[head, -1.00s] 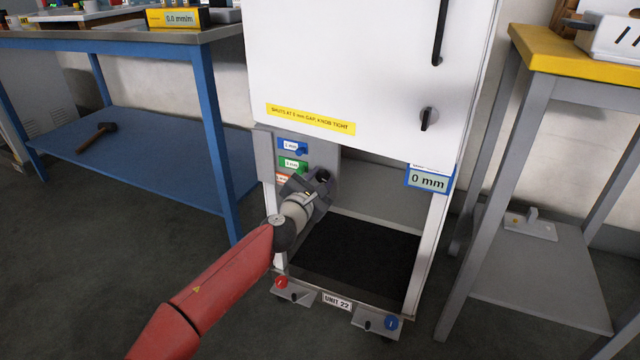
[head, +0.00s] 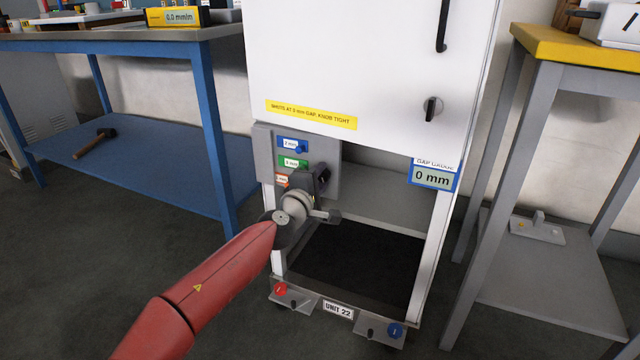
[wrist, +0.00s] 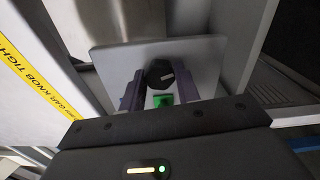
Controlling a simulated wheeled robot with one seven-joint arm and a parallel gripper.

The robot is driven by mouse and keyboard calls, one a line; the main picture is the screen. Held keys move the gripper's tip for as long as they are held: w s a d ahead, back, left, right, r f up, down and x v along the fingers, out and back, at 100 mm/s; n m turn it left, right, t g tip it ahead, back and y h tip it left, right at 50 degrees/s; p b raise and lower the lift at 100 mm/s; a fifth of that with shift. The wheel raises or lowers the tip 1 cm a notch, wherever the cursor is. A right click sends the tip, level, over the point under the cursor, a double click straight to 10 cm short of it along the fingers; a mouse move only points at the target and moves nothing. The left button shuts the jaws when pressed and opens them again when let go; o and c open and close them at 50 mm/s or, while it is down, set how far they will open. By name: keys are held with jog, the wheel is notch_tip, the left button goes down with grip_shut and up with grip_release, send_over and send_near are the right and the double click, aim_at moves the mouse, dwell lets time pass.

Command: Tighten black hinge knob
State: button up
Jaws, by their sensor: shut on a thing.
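The black hinge knob (wrist: 160,73) shows in the wrist view as a dark, faceted round head with a small pale mark. It sits in front of a grey plate (head: 266,150), between the two fingers of my gripper (wrist: 158,92). My gripper (head: 320,182) is shut on the knob. In the head view, my gripper and wrist hide most of the knob. The white door (head: 360,65) hangs above, and the gap gauge (head: 433,178) at its lower right reads 0 mm.
Blue (head: 291,144), green (head: 292,162) and orange (head: 282,180) tags are on the plate, close to my gripper. A dark door handle knob (head: 431,108) is at the right. A blue bench (head: 212,110) stands left and a yellow-topped stand (head: 575,55) right. The bay below is open.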

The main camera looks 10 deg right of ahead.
jog(key=shift+m+b, duration=0.65)
jog(key=shift+m, duration=0.95)
jog(key=o, duration=1)
jog(key=v, duration=0.8)
jog(key=shift+p, duration=0.3)
